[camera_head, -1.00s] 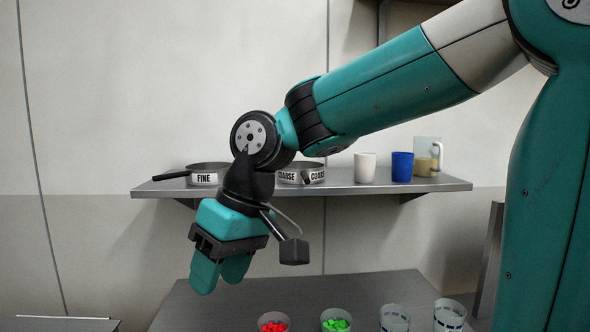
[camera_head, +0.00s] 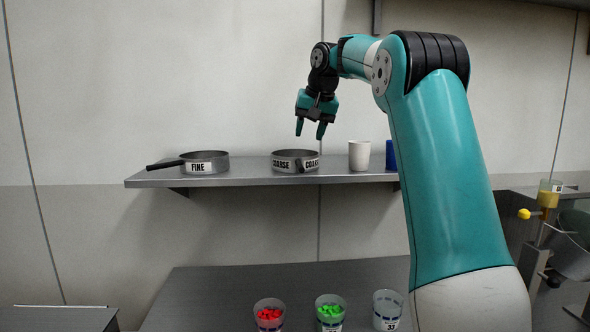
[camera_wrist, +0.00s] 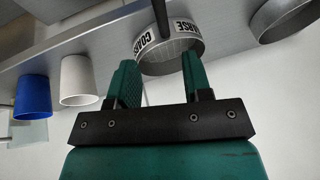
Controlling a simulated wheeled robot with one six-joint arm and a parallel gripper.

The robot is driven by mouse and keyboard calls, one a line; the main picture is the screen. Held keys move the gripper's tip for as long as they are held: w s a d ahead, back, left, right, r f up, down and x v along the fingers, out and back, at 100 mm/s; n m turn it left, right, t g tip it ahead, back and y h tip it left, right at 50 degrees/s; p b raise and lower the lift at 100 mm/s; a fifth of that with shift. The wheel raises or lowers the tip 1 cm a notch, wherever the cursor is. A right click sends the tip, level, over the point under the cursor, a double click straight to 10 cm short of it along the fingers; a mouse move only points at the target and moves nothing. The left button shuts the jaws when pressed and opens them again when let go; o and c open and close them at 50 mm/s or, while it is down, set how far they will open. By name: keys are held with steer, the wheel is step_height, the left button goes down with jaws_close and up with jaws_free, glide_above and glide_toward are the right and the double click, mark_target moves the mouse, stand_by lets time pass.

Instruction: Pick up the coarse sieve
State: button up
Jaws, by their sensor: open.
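The coarse sieve (camera_head: 284,163) is a round grey metal pan with white COARSE labels. It stands on the wall shelf, and its dark handle points toward the camera. My gripper (camera_head: 310,132) is open and empty, pointing down above the sieve's right part. In the wrist view, the sieve (camera_wrist: 181,50) lies beyond the fingertips of my gripper (camera_wrist: 158,66), with its rim showing between them. The fingers appear apart from it. The fine sieve (camera_head: 208,168), labelled FINE, stands on the shelf to the left.
On the shelf (camera_head: 245,176), a white cup (camera_head: 359,156) stands right of the coarse sieve, and a blue cup (camera_head: 390,156) is partly hidden by my arm. Below, a table (camera_head: 220,285) carries cups of red pieces (camera_head: 269,315) and green pieces (camera_head: 330,312). The wall above the shelf is clear.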

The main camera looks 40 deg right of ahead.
mark_target(299, 162)
steer(key=shift+a+p+x, duration=0.15)
steer(key=shift+p+x, duration=0.1)
steer(key=shift+x, duration=2.4)
steer(key=shift+a+p+x, duration=0.15)
steer(key=shift+p+x, duration=0.1)
steer(key=shift+x, duration=2.45)
jaws_close()
